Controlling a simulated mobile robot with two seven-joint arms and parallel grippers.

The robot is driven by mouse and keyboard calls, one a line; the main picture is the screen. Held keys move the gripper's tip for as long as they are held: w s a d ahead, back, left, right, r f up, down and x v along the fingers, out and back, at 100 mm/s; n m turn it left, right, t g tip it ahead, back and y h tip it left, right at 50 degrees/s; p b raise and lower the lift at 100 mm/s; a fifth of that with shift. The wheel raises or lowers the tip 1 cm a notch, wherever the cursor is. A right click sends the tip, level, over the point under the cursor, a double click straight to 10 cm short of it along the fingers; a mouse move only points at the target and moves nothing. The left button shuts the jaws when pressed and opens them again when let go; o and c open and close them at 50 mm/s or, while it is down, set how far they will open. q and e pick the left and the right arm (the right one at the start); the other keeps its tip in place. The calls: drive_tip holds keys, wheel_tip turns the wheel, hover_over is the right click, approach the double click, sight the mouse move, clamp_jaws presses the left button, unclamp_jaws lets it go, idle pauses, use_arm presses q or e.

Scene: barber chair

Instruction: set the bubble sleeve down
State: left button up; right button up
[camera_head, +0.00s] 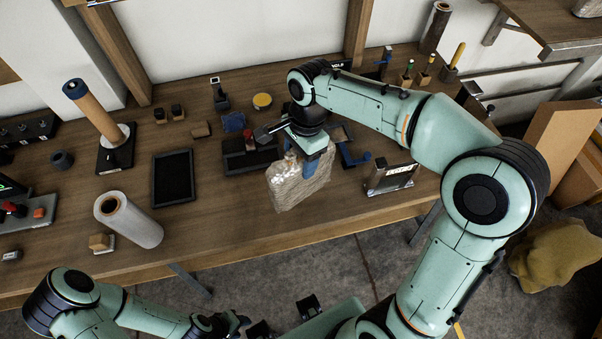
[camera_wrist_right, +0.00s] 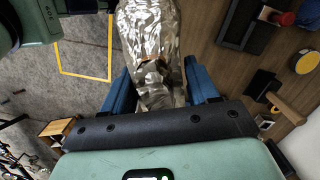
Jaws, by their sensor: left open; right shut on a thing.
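The bubble sleeve (camera_head: 299,186) is a clear, crinkled, shiny pouch in the head view, at the front edge of the wooden bench. My right gripper (camera_head: 312,163) is shut on its upper part with blue fingers. In the right wrist view the sleeve (camera_wrist_right: 152,45) sits between the blue fingers (camera_wrist_right: 160,92) and hangs past them. Whether its lower end touches the bench cannot be told. My left gripper (camera_head: 240,322) is open and empty, low in the head view, in front of the bench and away from the sleeve.
The bench (camera_head: 225,235) has bare wood at its front left of the sleeve. A black tray (camera_head: 172,178), a white roll (camera_head: 128,220) and a black organiser (camera_head: 240,160) stand nearby. A framed stand (camera_head: 390,179) is to the right. A yellow floor line (camera_wrist_right: 85,75) shows below.

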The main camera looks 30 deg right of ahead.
use_arm(q)
drive_tip(key=shift+s+f+b, duration=0.25)
drive_tip(key=shift+f+b, duration=0.1)
drive_tip(key=shift+f, duration=0.1)
use_arm(e)
drive_tip(key=shift+f, duration=3)
drive_tip(key=shift+f, duration=0.1)
drive_tip(key=shift+f, duration=0.15)
drive_tip(key=o, duration=1.3)
use_arm(q)
drive_tip(key=shift+f, duration=0.1)
use_arm(e)
drive_tip(key=shift+r, duration=0.2)
use_arm(q)
drive_tip(key=shift+w+r+p, duration=0.35)
drive_tip(key=shift+r+p, duration=0.15)
drive_tip(key=shift+r, duration=0.15)
drive_tip(key=shift+w+r+p, duration=0.35)
drive_tip(key=shift+r+p, duration=0.1)
drive_tip(key=shift+r, duration=0.15)
use_arm(e)
drive_tip(key=r, duration=0.4)
drive_tip(key=d+r, duration=0.1)
drive_tip(key=r, duration=0.7)
drive_tip(key=shift+w+d, duration=0.15)
drive_tip(key=shift+d, duration=0.1)
